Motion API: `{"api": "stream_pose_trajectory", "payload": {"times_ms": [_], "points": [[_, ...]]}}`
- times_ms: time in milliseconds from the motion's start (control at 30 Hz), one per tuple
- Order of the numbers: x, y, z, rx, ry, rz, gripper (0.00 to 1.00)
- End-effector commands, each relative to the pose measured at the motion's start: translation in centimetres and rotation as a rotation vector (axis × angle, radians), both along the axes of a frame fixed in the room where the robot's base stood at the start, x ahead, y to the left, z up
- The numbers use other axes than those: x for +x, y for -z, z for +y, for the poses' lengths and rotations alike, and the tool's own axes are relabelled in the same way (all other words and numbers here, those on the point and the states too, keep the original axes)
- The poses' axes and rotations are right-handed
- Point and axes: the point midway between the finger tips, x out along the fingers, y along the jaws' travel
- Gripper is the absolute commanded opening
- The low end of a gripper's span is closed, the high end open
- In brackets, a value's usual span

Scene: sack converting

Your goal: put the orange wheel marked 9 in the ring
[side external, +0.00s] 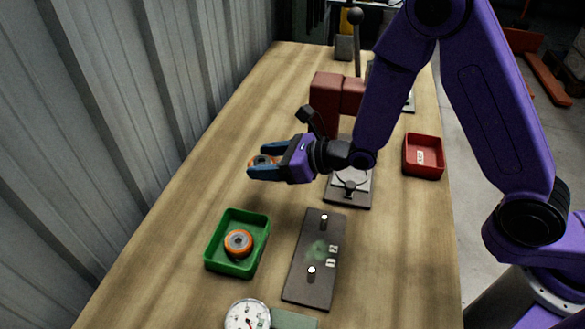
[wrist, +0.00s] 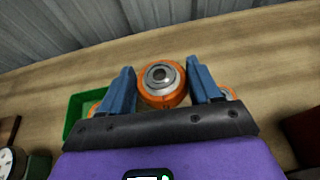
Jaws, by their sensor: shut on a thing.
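My gripper (side external: 262,166) is shut on an orange wheel (wrist: 162,80) with a grey metal hub. The blue fingers touch both sides of the wheel, and it is held above the wooden bench. The same wheel shows partly between the fingers in the side view (side external: 263,160). No number can be read on it. A second orange wheel (side external: 238,243) lies in the green tray (side external: 222,265), in front of and to the left of my gripper. In the wrist view, a further orange part (wrist: 229,92) shows behind the right finger. I cannot make out the ring.
A dark plate (side external: 302,283) with two upright pegs and small labels lies right of the green tray. A dark fixture (side external: 349,198) and red blocks (side external: 325,97) stand behind it. A red tray (side external: 422,165) is at the right edge. A dial gauge (side external: 247,315) is in front.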

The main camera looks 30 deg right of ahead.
Motion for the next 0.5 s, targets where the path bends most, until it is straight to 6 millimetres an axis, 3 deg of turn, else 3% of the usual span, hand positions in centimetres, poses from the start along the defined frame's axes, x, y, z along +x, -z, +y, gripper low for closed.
{"api": "stream_pose_trajectory", "payload": {"times_ms": [233,500], "points": [[0.5,-0.2,-2.3,-0.007,0.007,-0.003,0.26],[0.5,-0.2,-9.8,-0.021,0.014,-0.005,0.26]]}}
